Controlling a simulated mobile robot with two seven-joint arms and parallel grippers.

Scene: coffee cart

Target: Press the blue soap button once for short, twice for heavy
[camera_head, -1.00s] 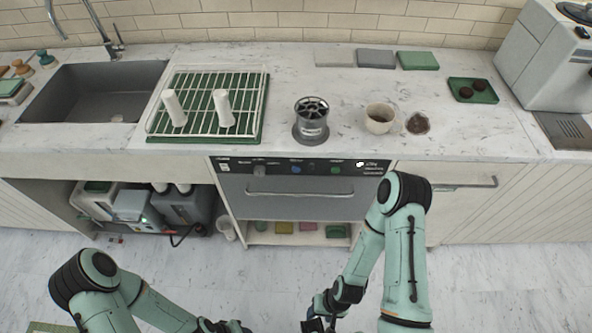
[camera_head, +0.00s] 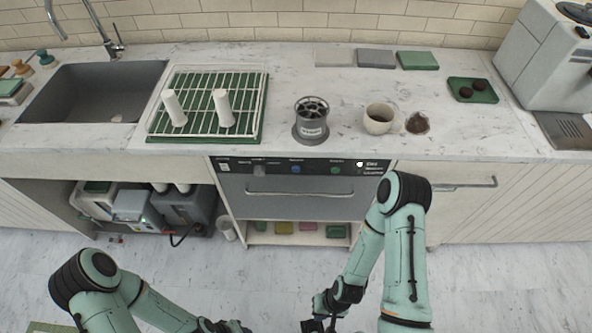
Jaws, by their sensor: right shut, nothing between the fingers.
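The blue soap button (camera_head: 296,170) is a small round button on the dark control panel (camera_head: 230,166) along the top of the under-counter washer (camera_head: 300,205). A green button (camera_head: 336,170) sits to its right on the same panel. My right gripper (camera_head: 312,326) is shut and empty at the bottom edge of the picture, low in front of the washer and well apart from the button. My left gripper (camera_head: 238,327) is at the bottom edge, mostly cut off, and its fingers cannot be made out.
A horizontal handle bar (camera_head: 300,194) crosses the washer's front below the panel. The counter above holds a drying rack (camera_head: 205,105), a grey canister (camera_head: 311,122) and a cup (camera_head: 379,118). The floor (camera_head: 200,275) between the arms and the washer is clear.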

